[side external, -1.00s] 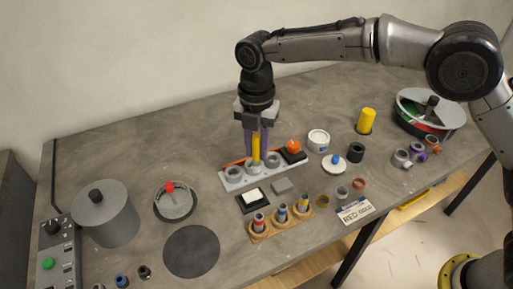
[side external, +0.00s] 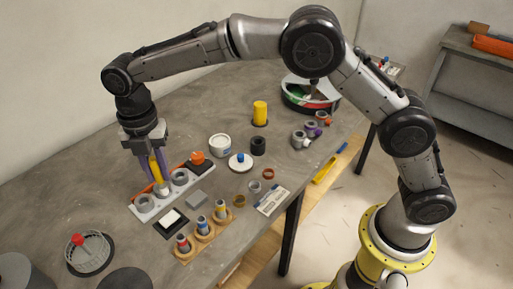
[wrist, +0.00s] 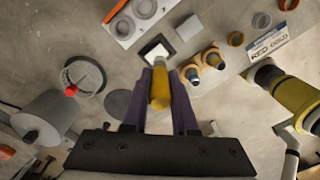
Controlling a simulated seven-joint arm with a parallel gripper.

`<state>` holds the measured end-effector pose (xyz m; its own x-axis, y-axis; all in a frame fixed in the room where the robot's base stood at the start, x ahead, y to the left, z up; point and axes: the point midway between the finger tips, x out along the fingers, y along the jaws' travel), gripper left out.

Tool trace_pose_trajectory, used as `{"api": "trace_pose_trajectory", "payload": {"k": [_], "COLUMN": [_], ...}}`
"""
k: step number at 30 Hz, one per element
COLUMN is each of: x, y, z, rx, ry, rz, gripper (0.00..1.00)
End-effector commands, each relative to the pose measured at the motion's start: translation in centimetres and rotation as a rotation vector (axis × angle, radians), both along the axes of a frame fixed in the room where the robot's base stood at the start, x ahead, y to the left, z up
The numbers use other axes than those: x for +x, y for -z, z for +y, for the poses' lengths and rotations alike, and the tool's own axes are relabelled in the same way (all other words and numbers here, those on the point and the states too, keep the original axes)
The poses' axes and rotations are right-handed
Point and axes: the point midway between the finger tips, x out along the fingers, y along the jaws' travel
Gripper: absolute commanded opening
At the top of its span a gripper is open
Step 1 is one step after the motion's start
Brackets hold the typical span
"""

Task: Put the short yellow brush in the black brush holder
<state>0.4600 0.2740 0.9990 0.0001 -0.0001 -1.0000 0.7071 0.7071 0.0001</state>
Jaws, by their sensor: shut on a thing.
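My gripper (side external: 152,168) has its purple fingers shut on a yellow cylindrical piece, which seems to be the short yellow brush (side external: 156,170). It also shows between the fingers in the wrist view (wrist: 160,95). The brush is nearly upright, with a pale lower end at the middle of the grey rack (side external: 147,212). I cannot tell whether that end is in a slot or above it. A short black cup (side external: 258,146), perhaps the black brush holder, stands apart to the right and looks empty.
A yellow cylinder (side external: 260,112) stands behind the cup. A white jar (side external: 219,146) and a white lid with a blue knob (side external: 240,161) lie between rack and cup. A grey block (side external: 197,201) lies near the rack.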

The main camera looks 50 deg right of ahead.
Motion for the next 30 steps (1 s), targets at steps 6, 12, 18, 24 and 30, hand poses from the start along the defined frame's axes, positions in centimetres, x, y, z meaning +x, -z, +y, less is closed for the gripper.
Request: {"api": "trace_pose_trajectory", "payload": {"k": [6, 12, 18, 24, 30], "x": [0.0, 0.0, 0.1, 0.0, 1.2], "y": [0.0, 0.0, 0.0, 1.1, 1.4], "z": [0.0, 0.0, 0.0, -1.9, -9.0], "rx": [0.0, 0.0, 0.002, -0.001, -0.004], "ry": [0.0, 0.0, -0.007, -0.02, 0.075], "rz": [0.0, 0.0, -0.004, 0.001, 0.006], "gripper": [0.0, 0.0, 0.0, 0.0, 0.0]}}
